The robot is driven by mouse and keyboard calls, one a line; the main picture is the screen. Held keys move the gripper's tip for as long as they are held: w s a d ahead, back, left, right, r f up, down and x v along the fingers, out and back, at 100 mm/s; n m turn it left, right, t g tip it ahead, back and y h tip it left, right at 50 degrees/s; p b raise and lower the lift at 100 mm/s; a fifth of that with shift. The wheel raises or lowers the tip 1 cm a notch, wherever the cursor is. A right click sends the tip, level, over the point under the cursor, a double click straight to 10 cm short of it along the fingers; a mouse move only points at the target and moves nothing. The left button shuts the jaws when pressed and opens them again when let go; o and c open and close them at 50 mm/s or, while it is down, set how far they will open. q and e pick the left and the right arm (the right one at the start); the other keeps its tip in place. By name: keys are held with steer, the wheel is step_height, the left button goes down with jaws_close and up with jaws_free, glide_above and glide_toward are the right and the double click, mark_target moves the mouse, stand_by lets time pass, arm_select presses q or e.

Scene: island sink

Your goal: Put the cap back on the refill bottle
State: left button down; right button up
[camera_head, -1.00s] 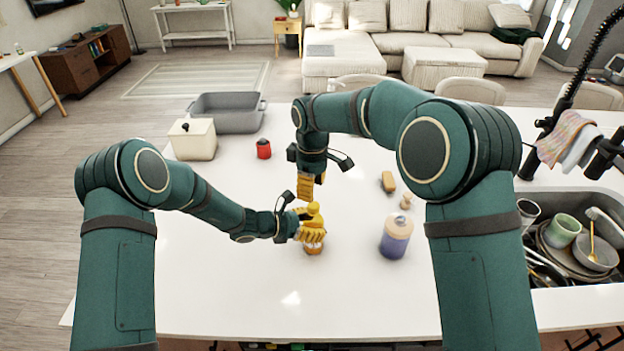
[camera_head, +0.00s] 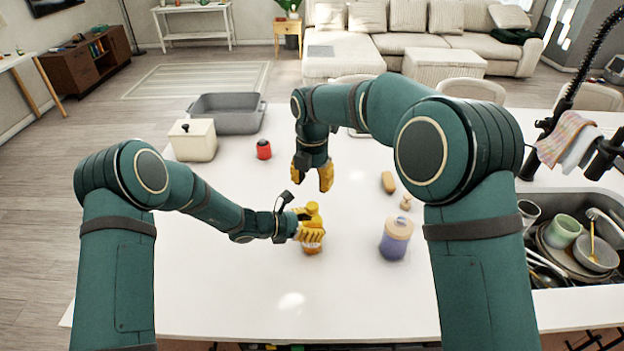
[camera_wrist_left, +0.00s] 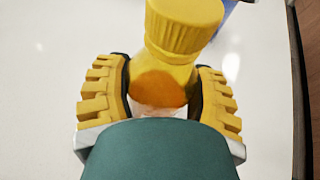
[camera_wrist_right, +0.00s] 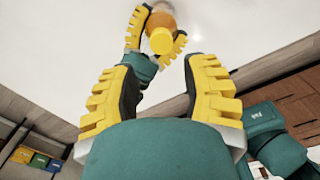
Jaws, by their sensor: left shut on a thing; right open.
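The refill bottle (camera_head: 313,247), amber-orange, stands on the white counter in the head view. Its yellow ribbed cap (camera_wrist_left: 187,25) sits on top in the left wrist view, and the cap also shows in the right wrist view (camera_wrist_right: 162,41). I cannot tell how tightly it is seated. My left gripper (camera_head: 309,231) is shut around the bottle below the cap, with one finger on each side in the left wrist view (camera_wrist_left: 163,95). My right gripper (camera_head: 312,178) is open and empty, apart from the cap, above and behind it in the head view.
A red jar (camera_head: 263,149), cream canister (camera_head: 193,140) and grey tub (camera_head: 228,115) stand back left. The sink is right.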

mark_target(312, 204)
steer(key=shift+n, duration=0.3)
steer(key=shift+f, duration=4)
steer(key=shift+o, duration=0.3)
jaws_close()
